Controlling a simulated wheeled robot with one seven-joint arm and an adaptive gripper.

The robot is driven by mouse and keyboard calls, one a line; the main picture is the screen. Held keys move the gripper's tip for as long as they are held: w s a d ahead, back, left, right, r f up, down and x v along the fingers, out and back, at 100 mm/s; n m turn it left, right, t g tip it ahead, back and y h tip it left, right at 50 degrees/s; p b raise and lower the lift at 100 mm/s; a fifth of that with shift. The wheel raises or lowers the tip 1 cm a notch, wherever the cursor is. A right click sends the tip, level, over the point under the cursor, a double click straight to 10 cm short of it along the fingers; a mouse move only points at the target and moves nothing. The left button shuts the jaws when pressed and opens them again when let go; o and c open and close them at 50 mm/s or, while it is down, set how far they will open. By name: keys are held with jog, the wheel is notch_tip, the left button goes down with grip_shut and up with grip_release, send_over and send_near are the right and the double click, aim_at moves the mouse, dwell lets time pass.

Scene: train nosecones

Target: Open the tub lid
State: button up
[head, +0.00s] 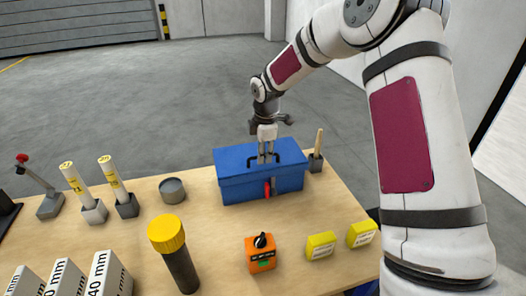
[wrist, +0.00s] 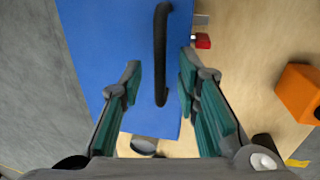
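The blue tub (head: 278,187) stands on the table with its blue lid (head: 232,158) shut on top. A black arched handle (head: 279,158) is on the lid, and a red latch (head: 267,189) is on the front. My gripper (head: 267,155) points down just above the lid at the handle. In the wrist view my gripper (wrist: 160,83) is open, with its two teal-padded fingers spread apart. The handle (wrist: 161,55) lies between and ahead of the fingers, with gaps on both sides. The blue lid (wrist: 95,35) fills the middle of that view.
On the wooden table (head: 215,230) stand an orange switch box (head: 261,258), yellow blocks (head: 321,245), a yellow-capped cylinder (head: 180,265), a grey round tin (head: 172,190) and a holder with a wooden handle (head: 317,155). Bare table lies in front of the tub.

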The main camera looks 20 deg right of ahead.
jog(key=shift+c, duration=0.6)
grip_shut()
jog(key=shift+w+r, duration=0.1)
